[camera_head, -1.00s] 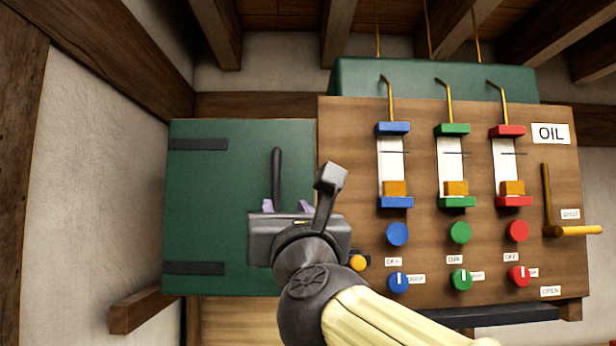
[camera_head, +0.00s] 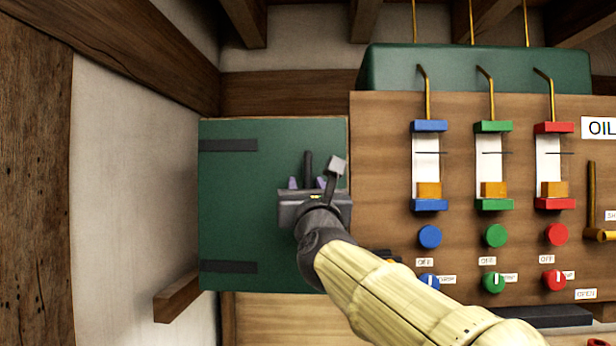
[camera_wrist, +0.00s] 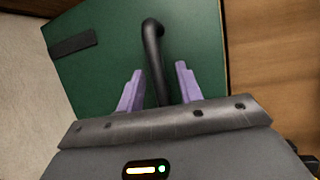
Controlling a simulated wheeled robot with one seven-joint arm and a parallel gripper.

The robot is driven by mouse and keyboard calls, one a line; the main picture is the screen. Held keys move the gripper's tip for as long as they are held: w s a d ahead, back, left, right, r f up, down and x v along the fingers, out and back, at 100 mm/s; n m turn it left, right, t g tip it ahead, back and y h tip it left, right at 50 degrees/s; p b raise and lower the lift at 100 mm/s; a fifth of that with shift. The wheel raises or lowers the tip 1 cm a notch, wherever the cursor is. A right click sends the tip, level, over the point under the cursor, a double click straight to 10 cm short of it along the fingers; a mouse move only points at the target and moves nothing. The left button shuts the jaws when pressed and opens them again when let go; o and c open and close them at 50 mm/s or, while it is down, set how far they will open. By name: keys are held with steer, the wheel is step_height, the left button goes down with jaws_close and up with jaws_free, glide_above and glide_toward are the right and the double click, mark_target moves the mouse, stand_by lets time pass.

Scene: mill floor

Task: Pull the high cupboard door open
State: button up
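The green cupboard door (camera_head: 235,215) is at the left of the oil panel and looks shut. Two dark hinge straps cross its left side. Its dark upright bar handle (camera_head: 308,165) is near the right edge, with its lower part hidden behind my gripper. My gripper (camera_head: 307,183) is in front of the door at the handle. In the wrist view, the two purple fingers (camera_wrist: 158,88) are apart, one on each side of the handle (camera_wrist: 153,50), with gaps visible between them and the bar. The door also fills much of the wrist view (camera_wrist: 100,75).
A wooden panel (camera_head: 385,160) with blue, green and red gauges, buttons and knobs stands right of the door. A wooden beam end (camera_head: 175,297) juts out below the door's left side. A pale wall (camera_head: 140,180) is at the left.

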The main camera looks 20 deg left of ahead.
jaws_close()
steer(key=shift+d, duration=0.1)
stand_by(0.4)
